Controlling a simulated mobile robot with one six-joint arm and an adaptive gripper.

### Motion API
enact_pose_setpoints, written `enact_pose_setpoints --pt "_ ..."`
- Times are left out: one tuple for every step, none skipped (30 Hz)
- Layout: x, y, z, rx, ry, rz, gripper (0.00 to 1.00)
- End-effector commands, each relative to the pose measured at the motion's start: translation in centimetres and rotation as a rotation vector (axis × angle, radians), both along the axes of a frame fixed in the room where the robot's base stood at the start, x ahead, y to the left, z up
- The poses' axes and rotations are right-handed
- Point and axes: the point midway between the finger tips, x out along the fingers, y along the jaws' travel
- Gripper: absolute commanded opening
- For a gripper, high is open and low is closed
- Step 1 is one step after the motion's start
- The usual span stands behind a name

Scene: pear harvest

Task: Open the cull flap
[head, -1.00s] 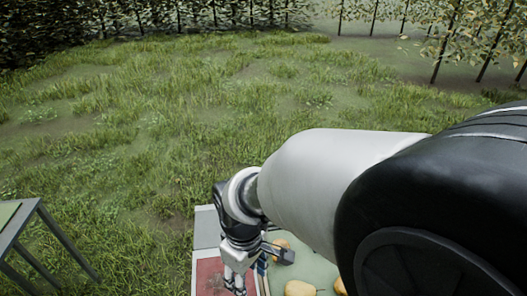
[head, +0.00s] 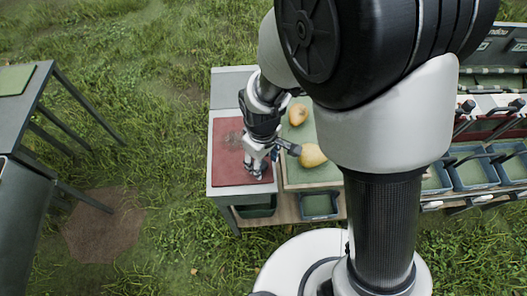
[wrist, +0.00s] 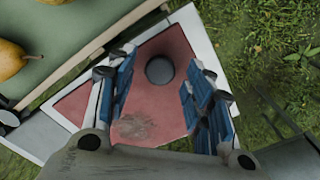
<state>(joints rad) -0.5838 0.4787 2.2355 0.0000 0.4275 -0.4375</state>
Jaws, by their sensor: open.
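The red panel of the cull flap (head: 228,168) lies at the left end of the bench, in a pale frame. The red panel (wrist: 150,110) fills the middle of the wrist view, with a dark round knob or hole (wrist: 160,69) on it and a worn grey patch nearer my gripper. My gripper (head: 262,168) points down over the panel's right part in the head view. In the wrist view my gripper (wrist: 158,85) is open, with blue-padded fingers on either side of the dark round spot. Nothing is between the fingers. I cannot tell its height above the panel.
Pears (head: 312,156) lie on a green tray surface (head: 300,175) right beside the panel. Green-lined bins (head: 320,206) hang below the bench front. Blue-rimmed bins (head: 472,172) stand at right. A grey table (head: 40,85) stands apart at left, with grass between.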

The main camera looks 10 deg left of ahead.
Motion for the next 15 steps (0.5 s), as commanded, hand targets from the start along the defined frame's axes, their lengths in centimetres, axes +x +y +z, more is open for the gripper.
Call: enact_pose_setpoints --pt "-0.02 -0.02 -0.42 -0.001 0.001 0.0 0.48" --pt "-0.02 -0.02 -0.53 -0.001 0.001 0.0 0.48" --pt "-0.02 -0.01 -0.64 0.0 0.0 0.0 0.48" --pt "-0.02 -0.01 -0.7 0.0 0.0 0.0 0.48" --pt "-0.01 -0.01 -0.73 0.0 0.0 0.0 0.48" --pt "-0.01 -0.01 -0.74 0.0 0.0 0.0 0.48" --pt "-0.01 -0.01 -0.73 0.0 0.0 0.0 0.48" --pt "-0.01 -0.01 -0.72 0.0 0.0 0.0 0.48" --pt "-0.01 -0.01 -0.71 0.0 0.0 0.0 0.48" --pt "-0.01 -0.01 -0.7 0.0 0.0 0.0 0.48" --pt "-0.01 -0.01 -0.7 0.0 0.0 0.0 0.48" --pt "-0.01 -0.01 -0.69 0.0 0.0 0.0 0.46" --pt "-0.01 -0.01 -0.69 0.0 0.0 0.0 0.44" --pt "-0.01 -0.01 -0.69 0.0 0.0 0.0 0.42" --pt "-0.01 -0.01 -0.69 0.0 0.0 0.0 0.4"
